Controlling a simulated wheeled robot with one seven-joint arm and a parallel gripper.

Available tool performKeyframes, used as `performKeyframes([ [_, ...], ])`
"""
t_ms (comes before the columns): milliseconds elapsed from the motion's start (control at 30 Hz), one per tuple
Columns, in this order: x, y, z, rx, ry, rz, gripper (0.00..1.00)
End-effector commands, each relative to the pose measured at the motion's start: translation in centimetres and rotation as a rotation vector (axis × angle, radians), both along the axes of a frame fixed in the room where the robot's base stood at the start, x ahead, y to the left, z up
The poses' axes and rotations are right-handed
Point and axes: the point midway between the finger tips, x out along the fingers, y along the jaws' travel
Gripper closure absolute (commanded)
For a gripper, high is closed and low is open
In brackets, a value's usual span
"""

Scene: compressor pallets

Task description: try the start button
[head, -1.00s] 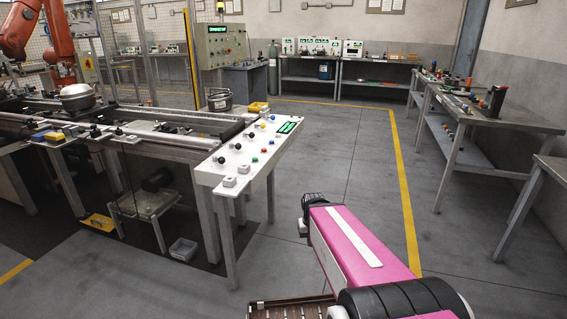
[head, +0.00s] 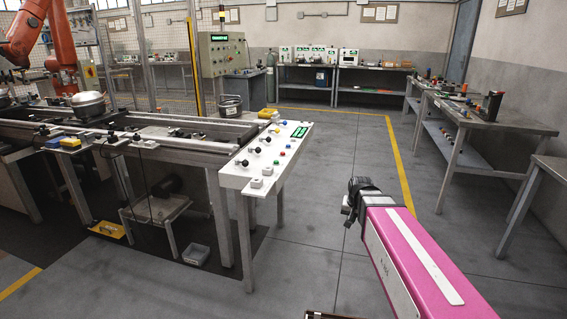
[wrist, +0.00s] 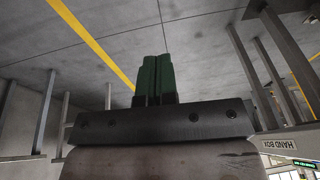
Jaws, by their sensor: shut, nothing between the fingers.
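The white control panel (head: 234,176) sits on the end of the conveyor frame, left of my arm. It carries black knobs, small coloured buttons, a green-lit display (head: 300,131) and two pale square boxes. A green button (head: 275,162) shows near its front; I cannot read which button is marked start. My gripper shows in the wrist view as two green fingers (wrist: 153,76), pressed together and empty, over bare floor. In the head view the fingers are not clearly seen; the dark wrist end of my arm is right of the panel, apart from it.
A sign reading HAND BOX (wrist: 291,143) shows upside down in the wrist view. A grey workbench (head: 490,122) stands at the right. An orange robot arm (head: 62,45) and a metal pot (head: 88,104) are at the left. The floor between panel and bench is clear.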

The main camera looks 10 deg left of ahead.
Motion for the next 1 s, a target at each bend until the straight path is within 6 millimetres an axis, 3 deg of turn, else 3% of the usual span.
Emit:
performKeyframes([
  [33, 1.6, 1.7, 1.1, 0.012, -0.026, -0.002, 1.00],
  [200, 5.1, 6.8, 5.3, 0.063, -0.109, -0.025, 1.00],
  [500, 9.4, 16.0, 13.1, 0.173, -0.232, -0.060, 1.00],
  [800, 11.7, 25.3, 21.5, 0.303, -0.329, -0.086, 1.00],
  [1000, 12.1, 30.0, 26.2, 0.381, -0.369, -0.098, 1.00],
])
